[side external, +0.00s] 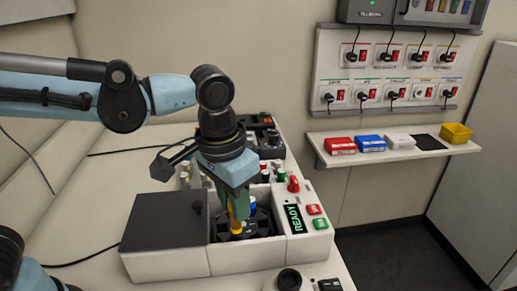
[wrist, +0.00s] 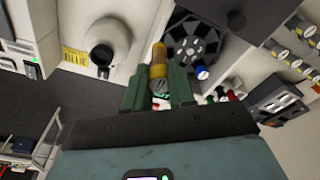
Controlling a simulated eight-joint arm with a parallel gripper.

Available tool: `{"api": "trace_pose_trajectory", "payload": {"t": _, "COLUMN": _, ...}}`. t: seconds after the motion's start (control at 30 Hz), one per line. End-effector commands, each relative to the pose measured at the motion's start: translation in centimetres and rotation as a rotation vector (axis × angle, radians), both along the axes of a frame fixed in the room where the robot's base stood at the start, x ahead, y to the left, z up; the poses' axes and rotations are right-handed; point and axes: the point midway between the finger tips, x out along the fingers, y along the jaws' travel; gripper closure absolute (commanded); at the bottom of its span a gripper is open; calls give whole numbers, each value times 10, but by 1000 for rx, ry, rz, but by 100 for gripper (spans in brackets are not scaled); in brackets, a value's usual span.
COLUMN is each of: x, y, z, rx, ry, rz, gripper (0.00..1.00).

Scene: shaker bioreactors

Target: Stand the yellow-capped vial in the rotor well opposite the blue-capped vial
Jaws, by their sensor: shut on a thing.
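My gripper (side external: 236,212) is shut on the yellow-capped vial (side external: 236,228), which hangs about upright over or just at the dark rotor (side external: 262,228) in the white machine. The wrist view shows the yellow vial (wrist: 158,66) between the two green fingers (wrist: 157,84), with the round rotor (wrist: 192,40) and its ring of wells beside it. The blue-capped vial (side external: 252,203) stands at the rotor, behind and right of my gripper; its blue cap (wrist: 203,74) also shows in the wrist view. I cannot tell whether the held vial's lower end is inside a well.
A dark lid (side external: 160,218) with a knob lies left of the rotor opening. A READY display (side external: 293,219), red and green buttons (side external: 317,216) and a red knob (side external: 293,184) sit to the right. Several capped vials stand behind. A wall shelf (side external: 395,152) is at the right.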

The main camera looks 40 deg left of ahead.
Motion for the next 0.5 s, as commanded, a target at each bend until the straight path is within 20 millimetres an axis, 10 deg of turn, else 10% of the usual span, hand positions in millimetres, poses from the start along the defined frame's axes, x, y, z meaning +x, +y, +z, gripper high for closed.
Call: {"api": "trace_pose_trajectory", "payload": {"t": 0.5, "x": 14, "y": 18, "z": -11, "rx": 1, "ry": 1, "rz": 219, "gripper": 93}}
